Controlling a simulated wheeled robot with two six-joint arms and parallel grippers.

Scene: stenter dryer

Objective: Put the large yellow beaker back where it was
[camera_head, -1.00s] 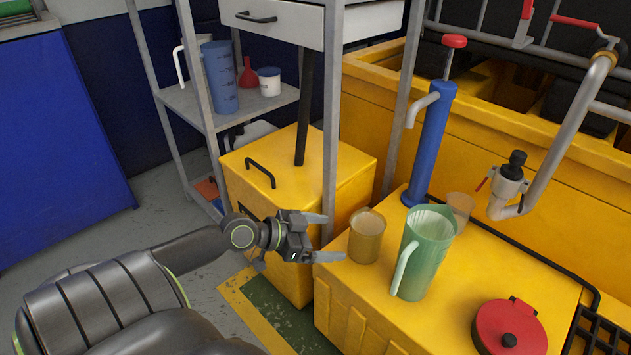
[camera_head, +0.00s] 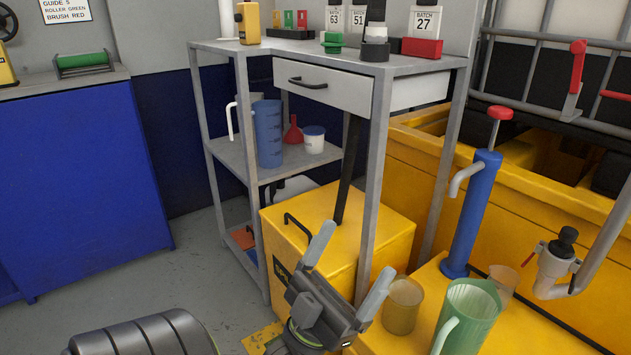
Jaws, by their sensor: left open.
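A translucent yellowish beaker (camera_head: 403,306) stands upright on the yellow box top (camera_head: 428,283) at the lower right, left of a green jug (camera_head: 468,318). A smaller, paler beaker (camera_head: 503,279) stands behind the jug. My left gripper (camera_head: 351,261) is open with its fingers pointing up, just left of the yellowish beaker. Nothing shows between its fingers. Its right finger is close to the beaker; I cannot tell whether they touch. My right gripper is out of view.
A grey shelf unit (camera_head: 222,152) holds a blue jug (camera_head: 268,133), a red funnel (camera_head: 293,130) and a white tub (camera_head: 314,140). Its legs rise behind my gripper. A blue hand pump (camera_head: 472,215) and a pipe valve (camera_head: 556,262) stand at the right.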

